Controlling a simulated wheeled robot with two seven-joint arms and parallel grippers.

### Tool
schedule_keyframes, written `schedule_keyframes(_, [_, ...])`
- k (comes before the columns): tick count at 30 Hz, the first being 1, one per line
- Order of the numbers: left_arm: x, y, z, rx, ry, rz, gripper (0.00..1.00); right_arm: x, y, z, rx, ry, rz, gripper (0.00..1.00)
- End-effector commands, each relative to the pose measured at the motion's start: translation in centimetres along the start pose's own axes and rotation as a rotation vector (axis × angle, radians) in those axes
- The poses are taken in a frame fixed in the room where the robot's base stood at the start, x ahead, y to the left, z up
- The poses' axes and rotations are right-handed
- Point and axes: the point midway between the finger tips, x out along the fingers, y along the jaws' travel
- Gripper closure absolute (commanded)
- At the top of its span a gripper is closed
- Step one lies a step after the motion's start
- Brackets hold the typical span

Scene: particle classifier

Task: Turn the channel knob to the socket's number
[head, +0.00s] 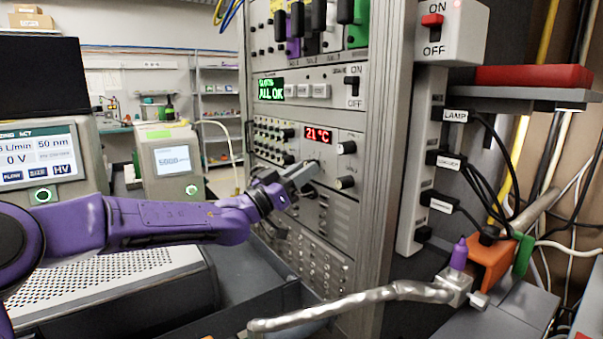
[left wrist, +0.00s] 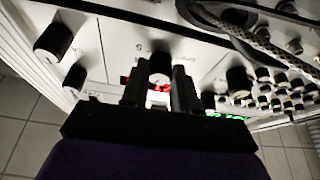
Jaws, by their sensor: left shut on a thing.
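A rack panel with a red display (head: 318,135) reading 21 °C stands in the middle of the head view. My left gripper (head: 304,174) reaches the panel just below that display, and its fingers cover the knob there. In the left wrist view my left gripper (left wrist: 160,88) is shut on a black knob (left wrist: 160,64), one finger on each side. A vertical socket strip (head: 412,185) with labelled plugs, one reading LAMP (head: 455,116), stands to the right. No socket number is readable. My right gripper is not in view.
Two other black knobs (head: 346,147) and (head: 345,183) sit right of the gripper. Rows of small knobs (head: 272,140) are at its left. A red-switch box (head: 450,30) is above the strip. A silver pipe (head: 350,303) crosses the lower front. Black cables hang at right.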

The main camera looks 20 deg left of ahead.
Motion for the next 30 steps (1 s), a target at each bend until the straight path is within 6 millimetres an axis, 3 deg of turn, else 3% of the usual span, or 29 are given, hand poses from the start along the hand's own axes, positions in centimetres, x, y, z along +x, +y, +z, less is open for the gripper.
schedule_keyframes(1, [0.3, 0.0, -1.2, 0.002, 0.023, -0.001, 1.00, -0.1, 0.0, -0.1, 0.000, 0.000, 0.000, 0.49])
schedule_keyframes(5, [0.3, 0.0, -1.2, 0.001, 0.024, -0.001, 1.00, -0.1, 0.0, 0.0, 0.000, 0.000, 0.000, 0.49])
schedule_keyframes(6, [0.3, -0.1, -1.2, 0.001, 0.023, -0.002, 0.58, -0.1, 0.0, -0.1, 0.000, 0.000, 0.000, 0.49])
schedule_keyframes(7, [0.3, -0.1, -1.1, 0.001, 0.022, -0.002, 0.48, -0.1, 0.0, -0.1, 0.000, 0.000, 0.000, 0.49])
schedule_keyframes(8, [0.3, -0.1, -1.1, 0.001, 0.020, -0.002, 0.45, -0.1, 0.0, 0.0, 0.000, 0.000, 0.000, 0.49])
schedule_keyframes(15, [0.1, -0.2, -0.7, 0.002, 0.012, -0.003, 0.45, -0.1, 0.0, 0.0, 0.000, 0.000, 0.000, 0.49])
schedule_keyframes(19, [0.5, 0.0, -1.5, 0.005, 0.013, -0.002, 0.45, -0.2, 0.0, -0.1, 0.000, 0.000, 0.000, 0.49])
schedule_keyframes(23, [1.7, 0.3, -4.2, 0.007, 0.018, 0.001, 0.45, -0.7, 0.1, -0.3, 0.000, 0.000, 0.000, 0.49])
schedule_keyframes(30, [0.8, 4.7, -9.9, 0.005, 0.016, 0.002, 0.45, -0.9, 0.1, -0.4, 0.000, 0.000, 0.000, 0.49])
